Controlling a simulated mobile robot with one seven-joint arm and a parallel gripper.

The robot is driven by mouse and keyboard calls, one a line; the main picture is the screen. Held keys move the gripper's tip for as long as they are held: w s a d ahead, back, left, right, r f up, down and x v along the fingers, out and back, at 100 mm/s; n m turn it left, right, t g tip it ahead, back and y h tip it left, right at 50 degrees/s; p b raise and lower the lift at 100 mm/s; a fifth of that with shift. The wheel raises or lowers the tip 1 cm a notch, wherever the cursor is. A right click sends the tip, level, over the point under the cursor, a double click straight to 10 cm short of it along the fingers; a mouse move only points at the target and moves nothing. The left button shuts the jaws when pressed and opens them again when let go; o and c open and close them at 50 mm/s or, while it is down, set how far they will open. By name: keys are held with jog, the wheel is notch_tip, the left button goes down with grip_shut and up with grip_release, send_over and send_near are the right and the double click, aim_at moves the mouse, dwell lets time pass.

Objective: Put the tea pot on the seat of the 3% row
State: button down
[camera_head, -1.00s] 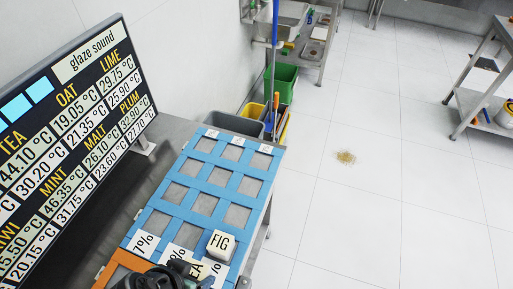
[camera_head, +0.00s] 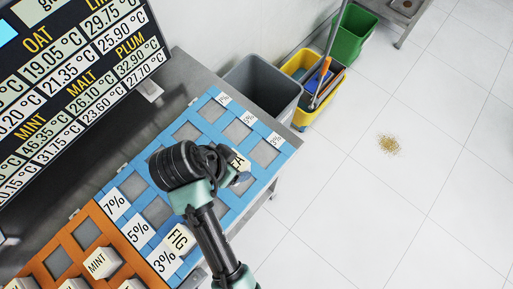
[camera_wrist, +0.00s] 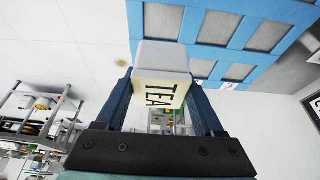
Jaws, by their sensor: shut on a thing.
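My gripper (camera_wrist: 162,110) is shut on the tea pot (camera_wrist: 160,60), a pale block with a cream face lettered TEA. In the head view my gripper (camera_head: 238,178) is over the right side of the blue rack (camera_head: 203,217), and a lettered pot face shows partly behind it. The rack has rows of square grey seats, with 7%, 5% and 3% labels at both ends. The 3% row lies along the right edge. The fig pot (camera_head: 180,240) sits near the 3% label at its near end. A far seat (camera_head: 265,152) of that row is empty. My wrist hides several middle seats.
An orange rack (camera_head: 72,243) with the mint pot (camera_head: 101,262) and other pots is at the lower left. A display board (camera_head: 75,90) stands behind. A grey bin (camera_head: 262,88) and yellow bucket (camera_head: 303,68) stand beyond the table. The floor at right is clear except brown crumbs (camera_head: 389,144).

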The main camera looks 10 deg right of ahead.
notch_tip(320, 180, down, 5)
jog(key=shift+f+p, duration=0.2)
jog(key=shift+p, duration=0.1)
jog(key=shift+w+f, duration=0.1)
jog(key=shift+f, duration=2.1)
jog(key=shift+d, duration=0.1)
jog(key=shift+f, duration=0.2)
grip_release()
jog(key=shift+r, duration=0.1)
